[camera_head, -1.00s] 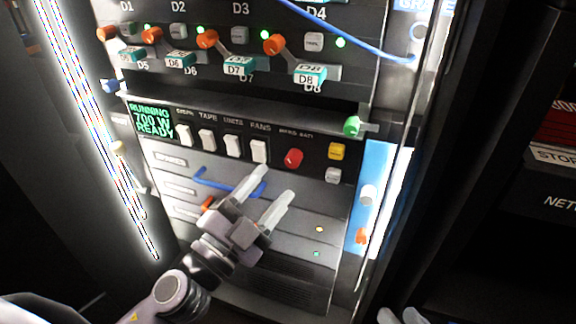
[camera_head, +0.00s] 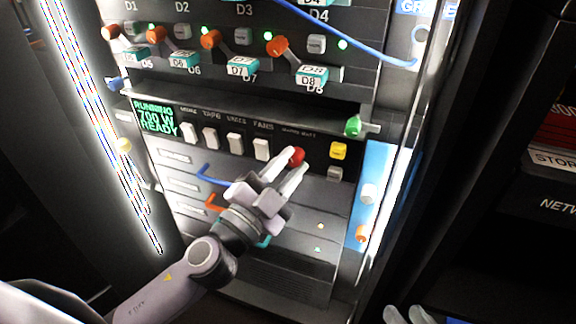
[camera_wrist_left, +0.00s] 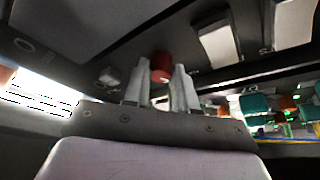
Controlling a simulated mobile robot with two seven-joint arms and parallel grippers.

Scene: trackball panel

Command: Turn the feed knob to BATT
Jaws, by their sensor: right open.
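The red feed knob (camera_head: 297,156) is on the dark strip of the panel, right of the white rocker switches. Small lettering above it is blurred, ending in what looks like BATT. My left gripper (camera_head: 297,160) has its pale fingertips at the knob, one on each side of it. In the left wrist view the knob (camera_wrist_left: 161,66) shows between the two tips, close to both; I cannot tell whether they touch it. The knob's pointing direction is hidden. My right gripper (camera_head: 403,316) shows only its fingertips at the bottom edge, apart and empty, away from the panel.
A green-lettered display (camera_head: 155,118) reads RUNNING, 700 W, READY. White rocker switches (camera_head: 236,143) stand left of the knob. A yellow button (camera_head: 338,151) and grey button (camera_head: 335,174) are close on its right. Orange levers (camera_head: 277,46) and a blue cable (camera_head: 350,47) are above.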

